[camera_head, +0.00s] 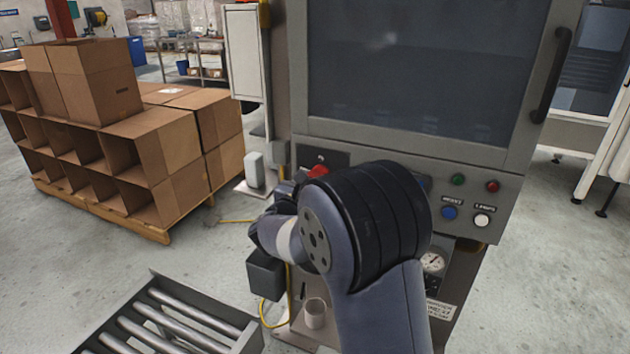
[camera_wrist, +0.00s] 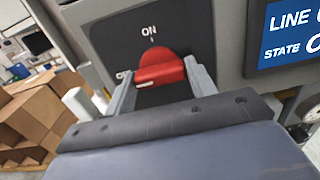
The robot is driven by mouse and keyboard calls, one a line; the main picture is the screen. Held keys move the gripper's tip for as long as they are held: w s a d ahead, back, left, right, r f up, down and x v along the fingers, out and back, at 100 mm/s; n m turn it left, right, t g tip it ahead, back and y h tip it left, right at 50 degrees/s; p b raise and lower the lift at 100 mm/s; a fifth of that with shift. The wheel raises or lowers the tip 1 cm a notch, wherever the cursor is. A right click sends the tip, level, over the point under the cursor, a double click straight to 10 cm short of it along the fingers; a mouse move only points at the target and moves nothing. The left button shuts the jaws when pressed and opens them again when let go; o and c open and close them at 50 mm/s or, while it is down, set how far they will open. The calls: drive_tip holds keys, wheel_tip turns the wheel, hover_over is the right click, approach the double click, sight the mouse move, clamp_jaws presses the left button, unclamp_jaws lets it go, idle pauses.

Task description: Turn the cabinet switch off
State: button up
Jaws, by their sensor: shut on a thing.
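The cabinet (camera_head: 470,160) stands in front of me with a large dark window above a grey control panel. Its red rotary switch (camera_head: 318,171) shows just left of my arm in the head view. In the wrist view the red switch (camera_wrist: 162,70) sits on a black plate (camera_wrist: 125,35) with "ON" above it and a partly hidden "O…" label at its left. The white mark on the knob lies at its lower left, near that left label. My gripper (camera_wrist: 160,82) has one finger on each side of the knob and is shut on it. My arm hides part of the panel.
A blue display (camera_wrist: 295,30) is right of the switch. Green (camera_head: 458,180), red (camera_head: 492,186), blue (camera_head: 449,213) and white (camera_head: 482,220) buttons are on the panel's right. Cardboard boxes (camera_head: 165,145) stand on a pallet at left. A roller conveyor (camera_head: 165,325) is at lower left.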

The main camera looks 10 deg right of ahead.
drive_tip(key=o, duration=1)
drive_tip(key=b+v, duration=0.1)
drive_tip(key=v, duration=1)
drive_tip(key=shift+w+d, duration=0.1)
drive_tip(key=p+x, duration=0.1)
drive_tip(key=x, duration=0.9)
drive_tip(key=shift+w+d, duration=0.2)
drive_tip(key=shift+w, duration=0.1)
drive_tip(key=shift+s+a, duration=0.1)
